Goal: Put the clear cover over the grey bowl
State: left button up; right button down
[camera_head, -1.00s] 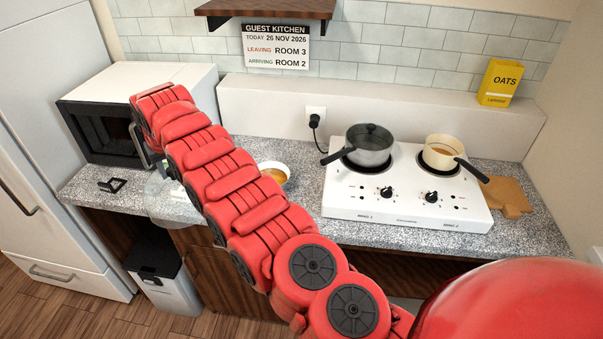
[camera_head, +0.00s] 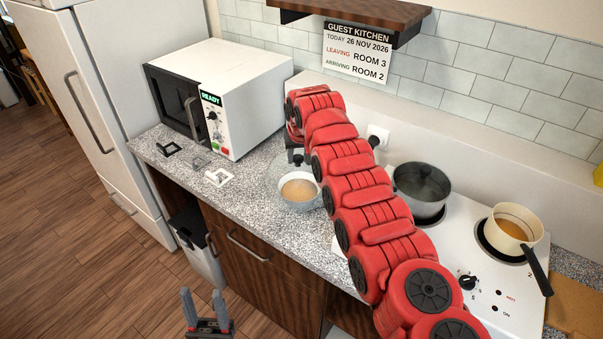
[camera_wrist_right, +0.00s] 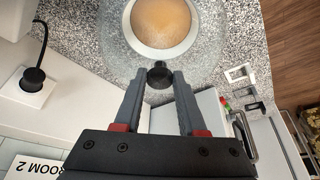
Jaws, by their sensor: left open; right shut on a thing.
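The grey bowl (camera_head: 314,202), with tan contents, stands on the speckled counter left of the hob; it also shows at the top of the right wrist view (camera_wrist_right: 190,42). The clear cover (camera_head: 279,173) is a see-through dome with a black knob (camera_wrist_right: 160,76). My right gripper (camera_wrist_right: 161,74) is shut on this knob. In the head view, the cover is at the bowl's back left and appears to overlap it; I cannot tell its height. My red right arm hides part of this area. My left gripper (camera_head: 203,294) is open and empty, low in front of the cabinets.
A white microwave (camera_head: 245,85) stands behind the cover. Small black (camera_head: 169,149), grey and white (camera_head: 219,177) frames lie on the counter to the left. A grey lidded pot (camera_head: 420,190) and cream saucepan (camera_head: 514,228) stand on the white hob. A shelf (camera_head: 365,12) juts out above.

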aim_at(300, 169)
jog(key=shift+d+f+p, duration=0.25)
jog(key=shift+f+p, duration=0.15)
jog(key=shift+f, duration=0.3)
notch_tip(300, 169, down, 3)
jog(key=shift+s+a+f+p, duration=0.1)
jog(key=shift+f+p, duration=0.05)
jog(key=shift+p, duration=0.6)
jog(key=shift+f, duration=0.3)
jog(key=shift+f+b, duration=0.25)
jog(key=shift+b, duration=0.25)
jog(key=shift+c, duration=2.4)
grip_release()
jog(key=shift+r, duration=0.1)
